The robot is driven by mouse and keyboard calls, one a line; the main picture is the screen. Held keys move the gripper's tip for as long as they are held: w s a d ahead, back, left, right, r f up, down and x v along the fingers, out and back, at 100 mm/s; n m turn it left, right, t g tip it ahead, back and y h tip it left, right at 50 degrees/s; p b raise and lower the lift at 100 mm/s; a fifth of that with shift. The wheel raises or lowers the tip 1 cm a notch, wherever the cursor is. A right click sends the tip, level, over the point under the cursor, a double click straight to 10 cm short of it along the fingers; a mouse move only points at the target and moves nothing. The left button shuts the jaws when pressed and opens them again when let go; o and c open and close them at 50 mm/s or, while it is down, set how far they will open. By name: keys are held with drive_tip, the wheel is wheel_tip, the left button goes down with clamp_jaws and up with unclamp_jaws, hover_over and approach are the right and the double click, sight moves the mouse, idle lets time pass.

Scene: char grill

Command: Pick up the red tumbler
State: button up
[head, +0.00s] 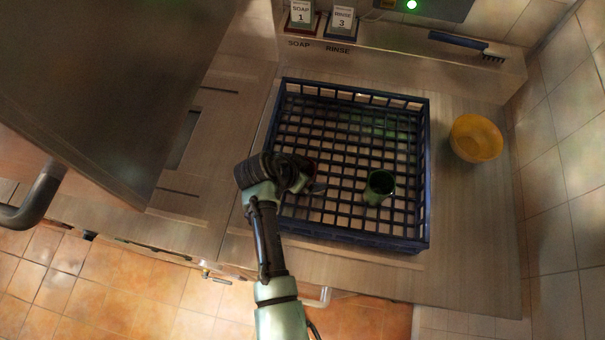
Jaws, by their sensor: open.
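My gripper (314,187) is over the left part of the blue dish rack, with its jaws open. A small dark reddish shape (311,166) shows right beside my gripper, mostly covered by it. It may be the red tumbler, but too little of it shows to be sure. I cannot tell whether the jaws are around it or touching it. No other red tumbler is in view.
A green tumbler (379,188) stands in the blue rack (426,165), right of my gripper. A yellow bowl (476,138) sits on the counter to the right. A brush (465,43) lies on the back ledge. A large metal hood (110,80) fills the upper left.

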drive_tip(key=shift+c, duration=0.3)
drive_tip(key=c, duration=1.4)
